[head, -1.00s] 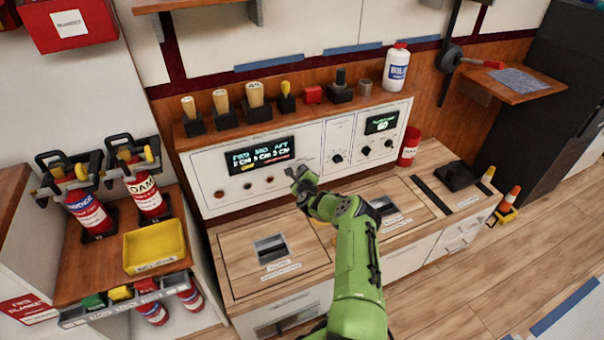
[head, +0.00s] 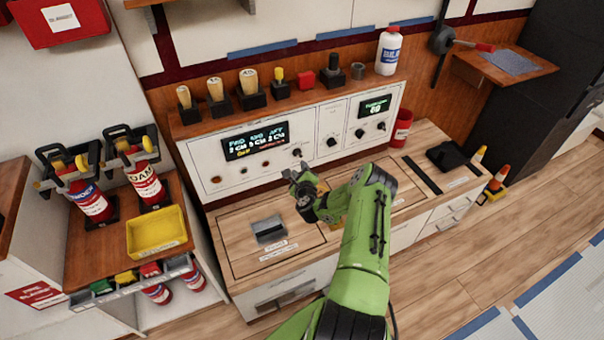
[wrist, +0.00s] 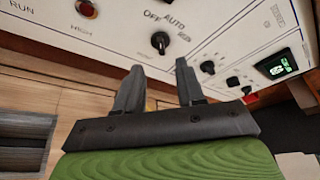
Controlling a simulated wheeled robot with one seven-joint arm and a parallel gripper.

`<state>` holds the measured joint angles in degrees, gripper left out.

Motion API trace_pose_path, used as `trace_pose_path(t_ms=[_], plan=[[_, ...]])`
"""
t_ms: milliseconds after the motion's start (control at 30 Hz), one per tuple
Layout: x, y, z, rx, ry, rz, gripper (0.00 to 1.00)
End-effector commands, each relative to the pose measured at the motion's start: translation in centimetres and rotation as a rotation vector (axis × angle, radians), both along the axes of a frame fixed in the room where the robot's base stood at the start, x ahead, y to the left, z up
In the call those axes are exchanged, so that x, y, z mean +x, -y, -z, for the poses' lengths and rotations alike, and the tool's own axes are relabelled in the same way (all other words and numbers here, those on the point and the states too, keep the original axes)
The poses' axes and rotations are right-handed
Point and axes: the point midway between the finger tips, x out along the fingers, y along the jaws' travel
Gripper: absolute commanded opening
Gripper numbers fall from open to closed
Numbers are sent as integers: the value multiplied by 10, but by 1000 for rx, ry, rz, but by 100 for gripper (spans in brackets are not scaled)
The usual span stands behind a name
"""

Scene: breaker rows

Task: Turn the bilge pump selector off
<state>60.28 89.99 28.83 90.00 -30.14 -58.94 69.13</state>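The bilge pump selector is a black knob (wrist: 160,42) on the white panel in the wrist view, with OFF and AUTO printed above it and a third mark to its right that I cannot read. Which mark its pointer faces is unclear. In the head view a small knob (head: 297,152) shows just above my gripper (head: 298,173). My gripper shows larger in the wrist view (wrist: 158,78), its two dark fingers apart and nothing between them. It is in front of the panel, below the selector and apart from it.
A lit display (head: 255,141) is left of the selector, over small indicators. More black knobs (head: 360,133) and a second display (head: 374,106) are to the right. Handled tools and a white bottle (head: 388,52) stand on the shelf above. The wooden counter (head: 235,240) lies below.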

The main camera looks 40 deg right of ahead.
Motion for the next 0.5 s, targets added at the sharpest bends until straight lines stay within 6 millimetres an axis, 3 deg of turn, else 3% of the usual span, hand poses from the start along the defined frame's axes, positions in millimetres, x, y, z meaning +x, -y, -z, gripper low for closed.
trace_pose_path(t_ms=[100,500], plan=[[-25,-15,-8,1,-7,0,38],[-42,-27,-13,-1,-1,0,38]])
